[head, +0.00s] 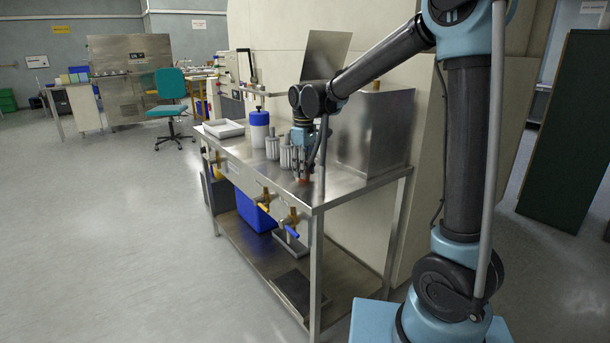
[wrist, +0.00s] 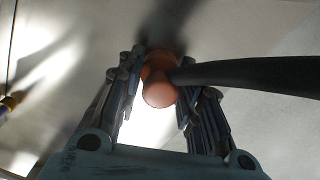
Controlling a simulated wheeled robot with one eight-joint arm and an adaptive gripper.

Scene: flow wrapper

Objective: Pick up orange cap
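The orange cap (head: 304,180) stands on the steel table near its front edge, beneath my gripper (head: 306,165). In the wrist view the orange cap (wrist: 159,88) sits between the two fingers of my gripper (wrist: 160,95). The left finger is close to the cap's left side and the right finger is close to its right side. Whether the fingers touch the cap cannot be made out.
On the steel table (head: 236,150), several grey cylinders (head: 272,148) and a blue-topped white bottle (head: 259,130) stand left of my gripper. A large steel box (head: 375,135) stands behind.

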